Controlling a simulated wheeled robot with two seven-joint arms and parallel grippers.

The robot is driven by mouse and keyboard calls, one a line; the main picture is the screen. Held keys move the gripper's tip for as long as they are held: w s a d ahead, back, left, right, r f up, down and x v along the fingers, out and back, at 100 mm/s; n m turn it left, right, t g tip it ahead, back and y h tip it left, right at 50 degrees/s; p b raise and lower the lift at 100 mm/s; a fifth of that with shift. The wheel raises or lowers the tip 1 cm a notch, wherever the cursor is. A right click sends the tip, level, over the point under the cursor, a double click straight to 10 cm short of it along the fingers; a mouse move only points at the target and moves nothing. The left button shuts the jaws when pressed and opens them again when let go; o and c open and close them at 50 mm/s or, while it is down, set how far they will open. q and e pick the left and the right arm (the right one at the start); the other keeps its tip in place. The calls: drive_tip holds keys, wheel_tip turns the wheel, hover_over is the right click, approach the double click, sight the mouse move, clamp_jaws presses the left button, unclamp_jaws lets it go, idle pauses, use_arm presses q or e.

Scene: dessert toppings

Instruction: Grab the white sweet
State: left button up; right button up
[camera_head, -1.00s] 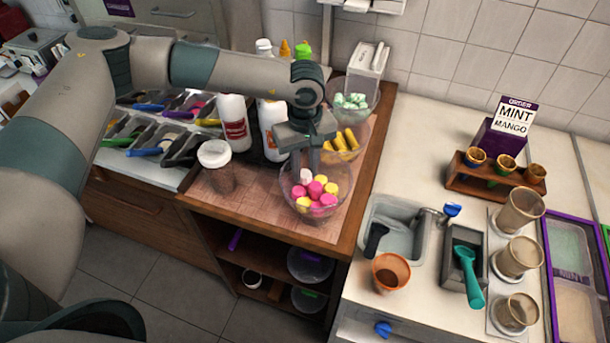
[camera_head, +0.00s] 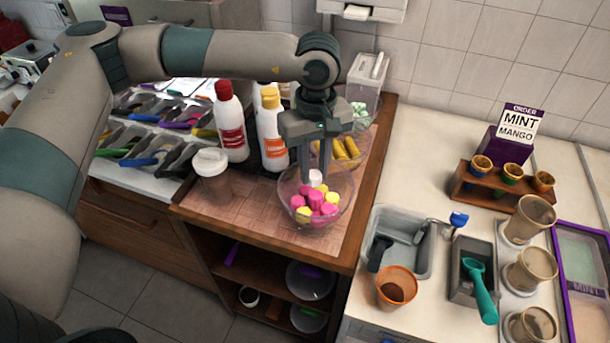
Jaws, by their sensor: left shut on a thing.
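A white sweet (camera_head: 315,177) is between the fingertips of my left gripper (camera_head: 316,180), which is shut on it. The gripper points down over a clear glass bowl (camera_head: 341,211) with pink and yellow sweets (camera_head: 317,203). The white sweet is at the top of the pile; I cannot tell whether it still touches the others. My right gripper is not in view.
Sauce bottles (camera_head: 230,120) and a lidded cup (camera_head: 213,175) stand left of the bowl. A bowl with yellow pieces (camera_head: 345,148) and one with green sweets stand behind. A sink (camera_head: 405,240), cups and a mint mango sign (camera_head: 520,122) are on the right counter.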

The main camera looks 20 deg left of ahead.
use_arm(q)
drive_tip(key=s+d+r+b, duration=0.3)
drive_tip(key=s+d+r, duration=0.1)
drive_tip(key=s+d, duration=0.1)
drive_tip(key=shift+d+r, duration=0.4)
drive_tip(key=shift+d, duration=0.1)
drive_tip(key=shift+f, duration=0.1)
